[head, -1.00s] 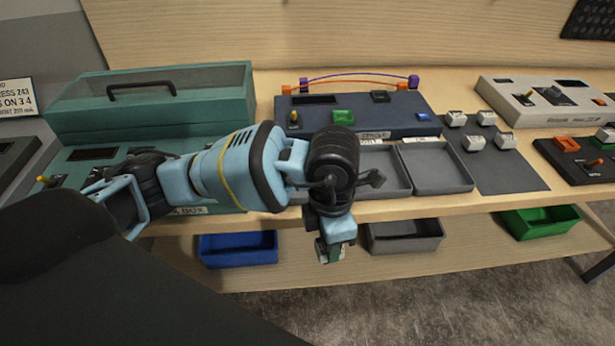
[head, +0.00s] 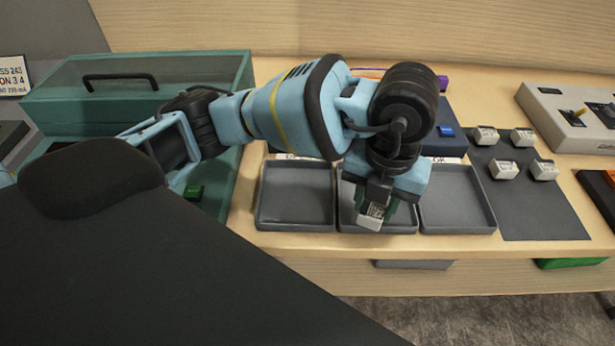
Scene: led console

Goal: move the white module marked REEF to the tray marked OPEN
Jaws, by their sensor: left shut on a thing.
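My left gripper (head: 378,198) points down and is shut on a white module (head: 371,217) with small dark lettering that I cannot read. The module is over the front part of the middle grey tray (head: 402,226); I cannot tell whether it touches the tray. A left grey tray (head: 295,196) and a right grey tray (head: 457,197) flank it, and both look empty. The labels behind the trays are mostly hidden by my arm or too small to read, so I cannot tell which is OPEN. My right gripper is not in view.
Several white modules (head: 503,169) sit on a dark mat (head: 541,212) to the right. A teal box (head: 140,95) with a handle stands at the left. A blue button (head: 446,131) shows on the console behind my arm. A pale panel (head: 568,118) is at the right.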

